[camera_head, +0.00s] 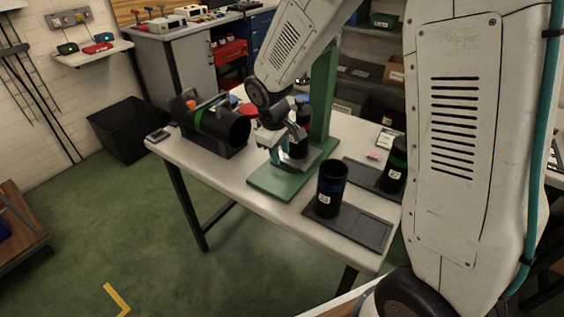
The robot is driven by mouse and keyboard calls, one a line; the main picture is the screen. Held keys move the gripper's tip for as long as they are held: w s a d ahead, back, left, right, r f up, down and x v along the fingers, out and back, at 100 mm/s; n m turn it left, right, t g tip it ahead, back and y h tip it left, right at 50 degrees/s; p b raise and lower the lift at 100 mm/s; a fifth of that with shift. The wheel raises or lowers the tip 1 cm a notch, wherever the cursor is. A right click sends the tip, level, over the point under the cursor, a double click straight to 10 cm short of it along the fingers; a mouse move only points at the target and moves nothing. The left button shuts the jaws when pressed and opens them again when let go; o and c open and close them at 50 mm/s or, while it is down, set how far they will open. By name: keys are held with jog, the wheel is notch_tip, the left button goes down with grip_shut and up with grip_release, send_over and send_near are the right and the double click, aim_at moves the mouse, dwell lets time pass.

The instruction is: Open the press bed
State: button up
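The press stands on the white table, with a green column (323,95) and a green base plate (272,182). A small grey bed or fixture sits low on that base, partly hidden by my arm. My gripper (284,148) is in front of the column, just above the base, at the left of that cylinder. The gripper is small and dark here; I cannot tell whether its fingers touch anything or how far apart they are.
A black cylinder lies in a cradle (215,128) at left. A black bin (130,128) is on the floor.

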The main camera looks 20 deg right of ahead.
aim_at(283, 167)
jog(key=f, duration=0.5)
jog(key=shift+w+d, duration=0.25)
jog(key=shift+d, duration=0.15)
